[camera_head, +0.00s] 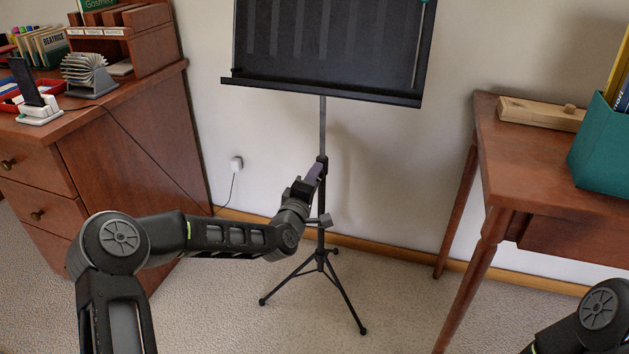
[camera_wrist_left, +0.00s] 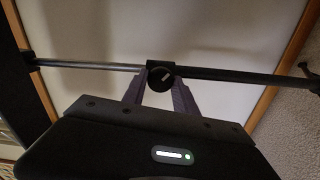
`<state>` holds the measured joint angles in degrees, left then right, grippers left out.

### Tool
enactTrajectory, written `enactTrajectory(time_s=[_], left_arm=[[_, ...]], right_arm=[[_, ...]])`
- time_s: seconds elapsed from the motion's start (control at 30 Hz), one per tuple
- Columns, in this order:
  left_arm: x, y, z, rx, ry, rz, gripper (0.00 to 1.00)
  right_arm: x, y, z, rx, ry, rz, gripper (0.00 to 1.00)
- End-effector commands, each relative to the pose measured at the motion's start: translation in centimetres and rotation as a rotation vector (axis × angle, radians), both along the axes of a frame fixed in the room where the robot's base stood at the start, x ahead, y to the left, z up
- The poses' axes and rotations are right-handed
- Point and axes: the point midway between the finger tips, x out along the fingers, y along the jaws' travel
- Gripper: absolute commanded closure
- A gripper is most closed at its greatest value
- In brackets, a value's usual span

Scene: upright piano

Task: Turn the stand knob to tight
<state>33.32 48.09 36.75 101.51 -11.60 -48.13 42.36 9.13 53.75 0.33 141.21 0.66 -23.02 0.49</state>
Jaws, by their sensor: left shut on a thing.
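The black music stand (camera_head: 322,125) stands upright on three legs in front of the wall, its desk at the top. My left gripper (camera_head: 319,170) is at the collar partway up the pole. In the left wrist view the round dark knob (camera_wrist_left: 161,74) sits on the stand's pole (camera_wrist_left: 225,75), between the two fingertips (camera_wrist_left: 160,82). The gripper is shut on the knob, which the fingers mostly hide in the head view. I cannot tell how tight the knob is. Only part of my right arm shows at the lower right; its gripper is out of view.
A wooden desk (camera_head: 130,140) with a card file (camera_head: 88,72) and books stands at the left. A wooden table (camera_head: 530,165) with a teal box (camera_head: 600,145) stands at the right. A cable runs to a wall plug (camera_head: 236,163). The carpet around the tripod is clear.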

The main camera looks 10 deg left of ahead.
Motion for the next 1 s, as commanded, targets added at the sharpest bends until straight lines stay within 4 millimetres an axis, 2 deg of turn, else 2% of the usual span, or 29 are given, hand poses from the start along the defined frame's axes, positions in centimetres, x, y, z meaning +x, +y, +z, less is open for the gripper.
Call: enactTrajectory(time_s=[0.6,1.0], left_arm=[[0.0,-0.1,-0.1,0.584,-0.038,0.000,1.00],[0.0,-0.1,0.0,0.853,-0.054,-0.001,1.00]], right_arm=[[0.4,-0.1,-2.4,0.002,-0.006,-0.004,0.60],[0.6,-0.1,-3.3,0.005,-0.006,-0.004,0.60]])
